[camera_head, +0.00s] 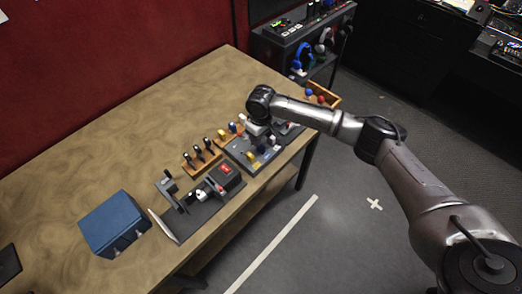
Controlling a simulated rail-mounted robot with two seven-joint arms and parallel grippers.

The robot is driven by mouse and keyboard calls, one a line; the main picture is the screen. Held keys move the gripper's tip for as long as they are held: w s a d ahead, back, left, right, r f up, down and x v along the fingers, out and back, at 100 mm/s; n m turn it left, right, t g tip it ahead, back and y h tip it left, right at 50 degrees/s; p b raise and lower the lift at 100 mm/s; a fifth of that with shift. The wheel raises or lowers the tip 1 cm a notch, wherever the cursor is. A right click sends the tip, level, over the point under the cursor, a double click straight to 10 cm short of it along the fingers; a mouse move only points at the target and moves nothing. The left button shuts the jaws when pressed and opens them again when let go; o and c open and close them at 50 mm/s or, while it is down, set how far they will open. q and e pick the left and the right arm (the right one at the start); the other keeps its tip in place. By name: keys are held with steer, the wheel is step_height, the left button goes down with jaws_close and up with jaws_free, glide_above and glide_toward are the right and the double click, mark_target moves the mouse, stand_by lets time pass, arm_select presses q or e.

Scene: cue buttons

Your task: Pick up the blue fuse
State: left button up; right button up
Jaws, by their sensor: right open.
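A small wooden rack (229,137) on the table holds small upright coloured pieces; a blue one (232,128), which looks like a blue fuse, stands among yellow ones. A grey panel (238,153) just in front carries another blue piece (262,149), with a yellow one (250,156) beside it. At this size I cannot tell for sure which is the fuse. My right gripper (258,130) points down over the back of the panel, right of the rack's blue piece. It is open; its fingertips are small and partly hidden by the wrist. My left gripper is out of view.
A second wooden rack (202,160) with several black-handled pieces stands to the left. A dark board with a red-marked box (226,172) and a blue box (113,224) lie nearer. A crate (330,99) with coloured knobs is at the right.

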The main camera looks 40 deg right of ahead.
mark_target(261, 150)
steer(key=shift+f, duration=3.05)
steer(key=shift+c, duration=0.5)
jaws_close()
